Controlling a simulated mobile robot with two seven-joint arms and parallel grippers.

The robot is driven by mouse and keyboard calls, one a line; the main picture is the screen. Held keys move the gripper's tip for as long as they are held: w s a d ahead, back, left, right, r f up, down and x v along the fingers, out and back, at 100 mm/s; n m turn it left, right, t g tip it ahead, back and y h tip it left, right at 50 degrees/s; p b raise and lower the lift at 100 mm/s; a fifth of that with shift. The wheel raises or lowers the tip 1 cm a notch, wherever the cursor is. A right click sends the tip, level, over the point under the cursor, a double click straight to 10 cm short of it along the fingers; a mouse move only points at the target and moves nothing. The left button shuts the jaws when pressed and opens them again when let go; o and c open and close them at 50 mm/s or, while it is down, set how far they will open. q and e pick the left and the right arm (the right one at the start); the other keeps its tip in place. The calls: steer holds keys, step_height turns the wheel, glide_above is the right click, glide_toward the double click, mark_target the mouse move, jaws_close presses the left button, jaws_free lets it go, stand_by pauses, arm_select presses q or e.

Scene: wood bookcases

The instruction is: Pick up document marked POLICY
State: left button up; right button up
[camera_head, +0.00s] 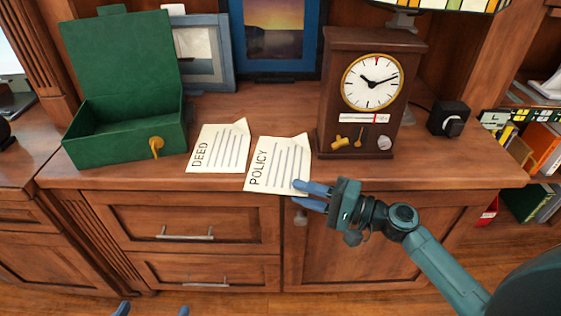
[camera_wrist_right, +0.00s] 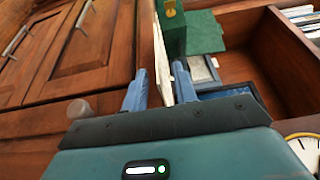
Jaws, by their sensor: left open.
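The POLICY document (camera_head: 277,163) is a cream sheet lying on the wooden counter, its lower edge at the counter's front edge. My right gripper (camera_head: 297,193) is at its lower right corner. One finger overlaps the sheet and the other is lower, in front of the counter edge. In the right wrist view, the pale sheet (camera_wrist_right: 161,58) shows nearly edge-on between the two open fingers (camera_wrist_right: 160,85), with a gap visible beside it. My left gripper (camera_head: 152,310) shows only its two spread fingertips at the bottom edge, empty and away from the counter.
A DEED document (camera_head: 220,147) lies just left of POLICY. An open green box (camera_head: 125,140) stands at the left and a wooden clock (camera_head: 368,95) at the right. Picture frames (camera_head: 277,40) stand behind. Drawers and a cabinet door are below the counter.

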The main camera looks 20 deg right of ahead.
mark_target(291, 189)
steer(key=x, duration=0.3)
steer(key=shift+w+a, duration=0.1)
steer(key=shift+a, duration=0.1)
jaws_close()
